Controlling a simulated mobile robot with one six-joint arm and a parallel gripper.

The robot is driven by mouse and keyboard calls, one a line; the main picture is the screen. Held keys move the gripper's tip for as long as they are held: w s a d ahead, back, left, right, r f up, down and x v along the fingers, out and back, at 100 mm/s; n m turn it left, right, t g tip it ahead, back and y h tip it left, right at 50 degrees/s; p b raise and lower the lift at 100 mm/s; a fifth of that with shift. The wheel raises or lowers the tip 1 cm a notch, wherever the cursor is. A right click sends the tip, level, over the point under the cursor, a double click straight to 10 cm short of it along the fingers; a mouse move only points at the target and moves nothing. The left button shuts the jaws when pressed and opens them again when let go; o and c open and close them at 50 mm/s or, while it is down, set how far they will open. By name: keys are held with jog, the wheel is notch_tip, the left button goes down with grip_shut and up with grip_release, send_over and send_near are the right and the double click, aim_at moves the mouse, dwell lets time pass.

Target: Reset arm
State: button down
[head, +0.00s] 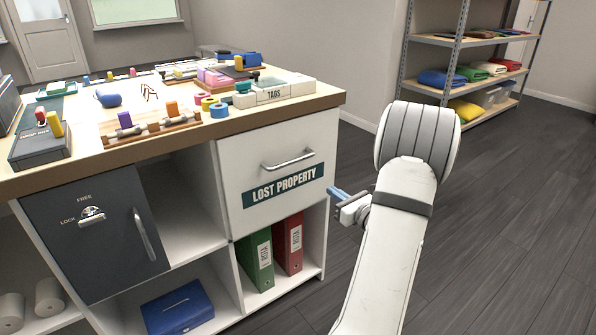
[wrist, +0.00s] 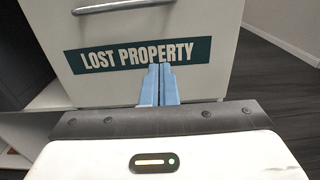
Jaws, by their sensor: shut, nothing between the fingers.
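My gripper (head: 338,192) shows in the head view at the end of my white arm, to the right of the lost property drawer (head: 262,160). In the wrist view its blue fingers (wrist: 159,84) are together with nothing between them. They overlap the lower edge of the dark LOST PROPERTY label (wrist: 138,55) in that view. I cannot tell whether the fingertips touch the drawer front. The drawer is closed, with a metal handle (head: 288,160) above the label.
The wooden counter (head: 322,99) holds tags, spools and small tools. Below are a grey locker door (head: 95,235), green (head: 256,260) and red (head: 288,244) binders and a blue box (head: 178,308). A shelf of folded cloths (head: 440,78) stands at back right. The floor at right is clear.

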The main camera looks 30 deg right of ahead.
jog(key=a+r+n+g+y+p, duration=0.35)
jog(key=a+r+n, duration=0.25)
jog(key=a, duration=0.5)
jog(key=a+r+n+g+y+p, duration=0.3)
jog(key=a+r+n+y+p, duration=0.3)
jog(key=a, duration=0.5)
jog(key=s+a+r+n+g+h+p, duration=0.1)
jog(key=s+a+r+n+g+p, duration=0.25)
jog(key=a+n, duration=0.2)
jog(key=s+a+r+n+g+p, duration=0.3)
jog(key=s+a+r+n+g, duration=0.1)
jog(key=a, duration=0.3)
jog(key=s+a+r+n+g+h+p, duration=0.1)
jog(key=s+r+n+h+p, duration=0.8)
jog(key=s+r+n+p, duration=0.2)
jog(key=shift+r+n, duration=1.05)
jog(key=shift+n, duration=0.5)
